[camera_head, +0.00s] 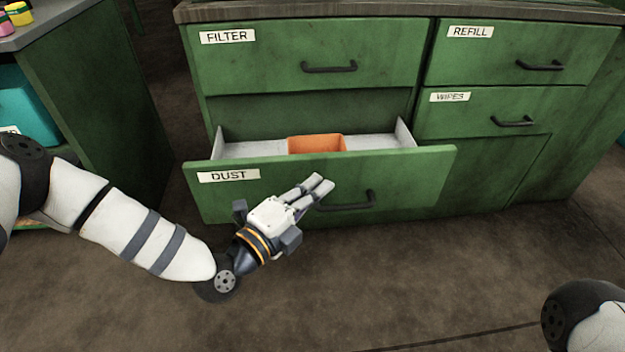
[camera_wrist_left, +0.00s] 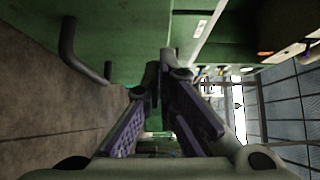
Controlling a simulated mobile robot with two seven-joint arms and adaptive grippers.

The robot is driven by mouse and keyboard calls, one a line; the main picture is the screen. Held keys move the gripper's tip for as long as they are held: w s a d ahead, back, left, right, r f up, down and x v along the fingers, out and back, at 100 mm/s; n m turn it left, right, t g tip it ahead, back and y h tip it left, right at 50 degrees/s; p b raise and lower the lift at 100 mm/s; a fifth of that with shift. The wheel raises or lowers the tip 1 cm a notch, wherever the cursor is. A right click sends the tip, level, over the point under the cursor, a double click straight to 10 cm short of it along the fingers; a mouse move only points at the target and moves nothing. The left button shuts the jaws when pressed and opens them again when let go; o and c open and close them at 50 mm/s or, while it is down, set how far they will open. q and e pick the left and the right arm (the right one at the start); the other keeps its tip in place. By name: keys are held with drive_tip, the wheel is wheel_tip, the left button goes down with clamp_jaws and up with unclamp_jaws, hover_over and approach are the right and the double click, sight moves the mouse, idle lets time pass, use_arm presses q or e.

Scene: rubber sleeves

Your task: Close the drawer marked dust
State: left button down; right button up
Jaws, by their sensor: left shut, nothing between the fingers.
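The drawer marked DUST (camera_head: 415,176) is pulled out from the green cabinet, at its lower left. Its grey inside shows, with an orange box (camera_head: 316,144) in it. Its dark bar handle (camera_head: 345,201) is on the front's right half. My left gripper (camera_head: 322,184) is shut and empty, in front of the drawer front, just left of the handle. In the left wrist view the shut fingers (camera_wrist_left: 160,75) point at the green front, with the dark handle (camera_wrist_left: 78,50) to their left. I cannot tell whether the fingertips touch the front. The right gripper is out of view.
The drawers marked FILTER (camera_head: 270,60), REFILL (camera_head: 490,60) and WIPES (camera_head: 470,112) are shut. A green side bench (camera_head: 90,80) with a teal bin (camera_head: 22,110) stands at left. The brown floor (camera_head: 400,290) in front is clear.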

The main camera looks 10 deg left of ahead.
use_arm(q)
drive_tip(key=w, duration=0.1)
drive_tip(key=w+a, duration=0.1)
drive_tip(key=shift+w+a, duration=0.1)
drive_tip(key=shift+w, duration=0.4)
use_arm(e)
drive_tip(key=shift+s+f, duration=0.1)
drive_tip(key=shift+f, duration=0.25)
